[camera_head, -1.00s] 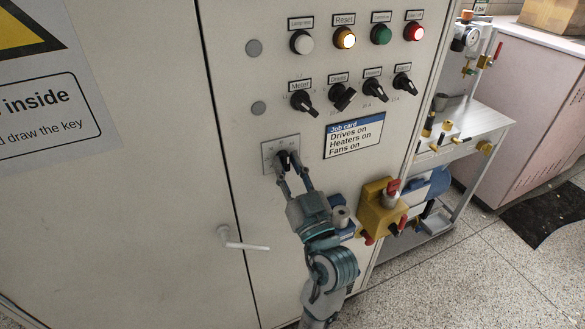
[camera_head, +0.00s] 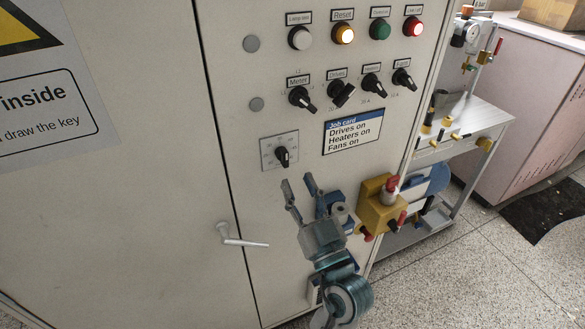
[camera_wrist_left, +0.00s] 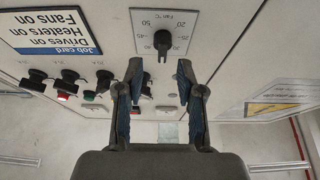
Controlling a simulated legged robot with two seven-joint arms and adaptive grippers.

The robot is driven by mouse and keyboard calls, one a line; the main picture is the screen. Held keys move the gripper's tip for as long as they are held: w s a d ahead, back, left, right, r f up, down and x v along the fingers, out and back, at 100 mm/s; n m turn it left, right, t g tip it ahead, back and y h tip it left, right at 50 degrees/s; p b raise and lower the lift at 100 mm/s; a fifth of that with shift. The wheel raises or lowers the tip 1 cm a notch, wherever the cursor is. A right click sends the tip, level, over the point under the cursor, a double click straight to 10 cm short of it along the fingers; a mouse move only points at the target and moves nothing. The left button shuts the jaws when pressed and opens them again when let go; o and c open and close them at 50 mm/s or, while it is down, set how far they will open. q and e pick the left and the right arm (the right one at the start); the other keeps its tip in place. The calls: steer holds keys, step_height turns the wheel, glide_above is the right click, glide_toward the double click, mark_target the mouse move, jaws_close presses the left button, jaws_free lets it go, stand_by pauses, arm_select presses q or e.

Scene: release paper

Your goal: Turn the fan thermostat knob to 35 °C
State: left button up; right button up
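The fan thermostat knob (camera_head: 283,157) is a small black knob on a square grey dial plate (camera_head: 267,146) on the cabinet front. In the left wrist view the knob (camera_wrist_left: 162,40) appears upside down, on a plate (camera_wrist_left: 180,18) marked "Fan °C" with a number scale. Its exact reading is too small to tell. My left gripper (camera_head: 298,182) is below the knob and slightly right of it, clear of it. Its two fingers are apart with nothing between them; the left wrist view shows the gap (camera_wrist_left: 157,85) too. My right gripper is not in view.
A yellow box with a red top (camera_head: 380,203) sits right of my left gripper. A white door handle (camera_head: 240,236) sticks out at lower left.

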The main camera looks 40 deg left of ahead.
arm_select(q)
steer(key=v, duration=0.6)
steer(key=shift+d+f, duration=0.1)
steer(key=shift+f, duration=0.05)
steer(key=shift+w, duration=0.1)
